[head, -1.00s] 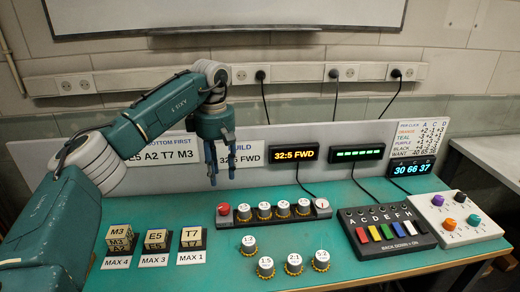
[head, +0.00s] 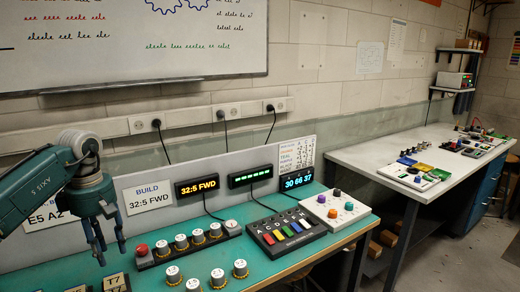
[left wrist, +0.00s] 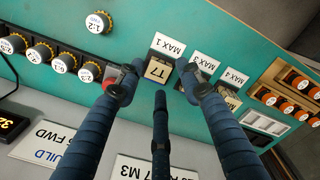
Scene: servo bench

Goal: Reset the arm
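My left arm (head: 32,188) comes in from the left of the head view, bent at a grey joint, with the forearm raised. My left gripper (head: 110,250) hangs from it, fingers down, above the back left of the green bench. Its dark fingers are spread and hold nothing. In the left wrist view the same gripper (left wrist: 155,85) shows fingers apart, with the T7 block (left wrist: 157,70) and its MAX 1 label (left wrist: 168,46) beyond them. My right arm and gripper are in neither view.
The BUILD sign (head: 149,197) stands right of the gripper. On the green bench (head: 262,267) are a knob strip with a red button (head: 141,249), loose knobs (head: 218,277), a coloured-key box (head: 286,231) and a white knob panel (head: 336,211). A white table (head: 372,160) stands further right.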

